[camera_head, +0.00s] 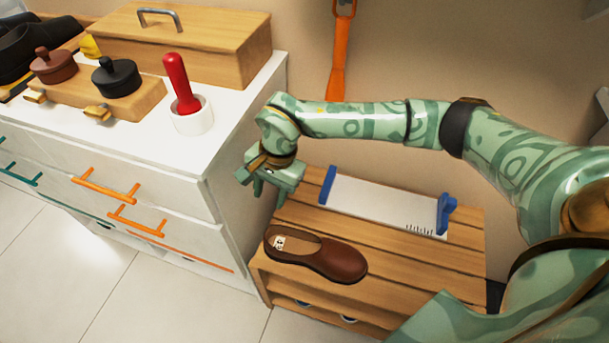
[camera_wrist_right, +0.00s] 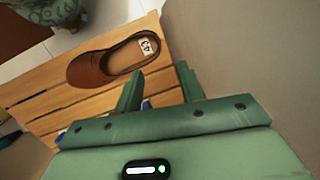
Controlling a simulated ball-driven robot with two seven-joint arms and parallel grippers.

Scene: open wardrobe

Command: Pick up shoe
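A brown slip-on shoe (camera_head: 316,254) lies on the slatted top of a wooden bench (camera_head: 420,262), its opening up and its toe to the right. The shoe also shows in the right wrist view (camera_wrist_right: 115,58), with a white label inside the heel. My right gripper (camera_head: 265,190) hangs above the bench's left end, behind and above the shoe's heel, apart from it. In the right wrist view its two fingers (camera_wrist_right: 160,90) stand apart with nothing between them. My left gripper is not in view.
A foot-measuring board (camera_head: 385,203) with blue ends lies behind the shoe. A white cabinet (camera_head: 235,150) stands close on the left, bearing a wooden box (camera_head: 185,45) and a white mortar (camera_head: 192,118) with a red pestle. An orange shoehorn (camera_head: 339,60) hangs on the wall.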

